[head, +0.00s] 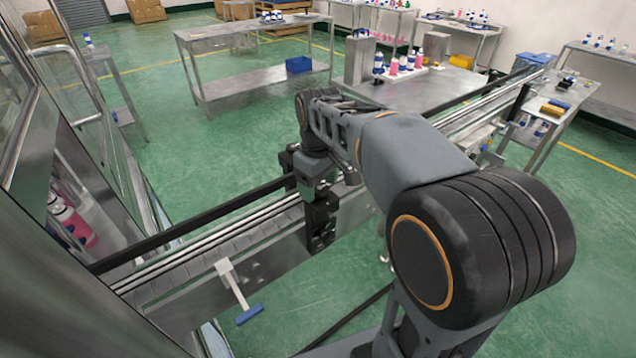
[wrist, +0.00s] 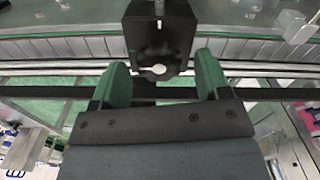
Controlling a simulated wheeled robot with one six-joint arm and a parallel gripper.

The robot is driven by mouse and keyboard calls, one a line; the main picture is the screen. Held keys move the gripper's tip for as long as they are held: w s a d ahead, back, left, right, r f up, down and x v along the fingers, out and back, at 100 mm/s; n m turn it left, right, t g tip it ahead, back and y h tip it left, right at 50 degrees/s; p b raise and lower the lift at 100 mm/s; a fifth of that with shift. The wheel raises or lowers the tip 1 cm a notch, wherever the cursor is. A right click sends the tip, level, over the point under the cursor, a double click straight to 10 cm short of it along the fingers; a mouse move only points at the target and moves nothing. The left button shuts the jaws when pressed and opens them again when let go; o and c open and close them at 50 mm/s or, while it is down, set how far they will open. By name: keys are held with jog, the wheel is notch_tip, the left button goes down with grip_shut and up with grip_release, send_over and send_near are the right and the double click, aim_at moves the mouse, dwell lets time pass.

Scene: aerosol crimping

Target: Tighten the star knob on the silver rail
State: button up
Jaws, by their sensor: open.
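The star knob (wrist: 157,54) is black with a silver centre and sits on a black clamp block (wrist: 160,14) at the top middle of the wrist view. The silver rail (wrist: 65,70) runs across behind it. My gripper (wrist: 161,62) is open, with one green-faced finger on each side of the knob's lower part. Gaps show between the fingers and the knob, and nothing is held. In the head view, the silver rail (head: 215,227) runs along the conveyor. My arm hides part of it, and I cannot make out the knob there.
A slatted conveyor (head: 190,255) with a dark side rail crosses the view. A blue-ended handle (head: 249,314) sticks out from its near side. A metal machine with a glass door (head: 60,190) stands left. Tables with bottles stand behind; green floor between is clear.

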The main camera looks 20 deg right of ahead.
jog(key=c, duration=0.9)
jog(key=shift+c, duration=0.2)
jog(key=shift+m, duration=0.3)
jog(key=m+p, duration=0.1)
jog(key=m, duration=0.2)
jog(key=shift+m, duration=0.4)
jog(key=m, duration=0.4)
jog(key=shift+d+p, duration=0.15)
jog(key=shift+p, duration=0.2)
jog(key=m, duration=0.5)
jog(key=shift+d+m+p, duration=0.1)
jog(key=shift+m+p, duration=0.4)
jog(key=shift+m, duration=1.7)
jog(key=shift+s, duration=0.1)
